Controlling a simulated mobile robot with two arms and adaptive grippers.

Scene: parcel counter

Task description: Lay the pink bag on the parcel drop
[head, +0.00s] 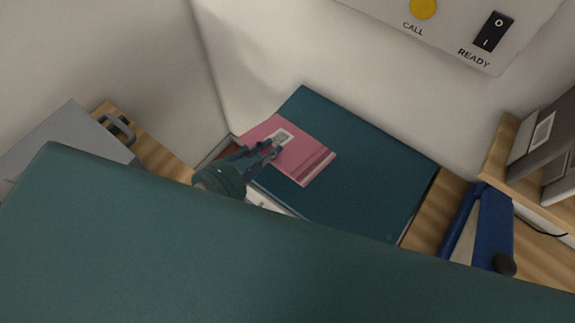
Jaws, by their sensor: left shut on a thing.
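The pink bag (315,159), flat with a pale label and a striped edge, is in the middle of the head view. My left gripper (277,146) is shut on the bag near its label, with the fingers over its left part. The bag is over a flat dark teal surface (375,170), which looks like the parcel drop. I cannot tell whether the bag touches this surface or is held just above it. My right gripper is not in view.
A grey case (65,140) with a handle stands at left on the wooden counter (160,155). The back wall carries a panel (455,25) with a yellow button and a black switch.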

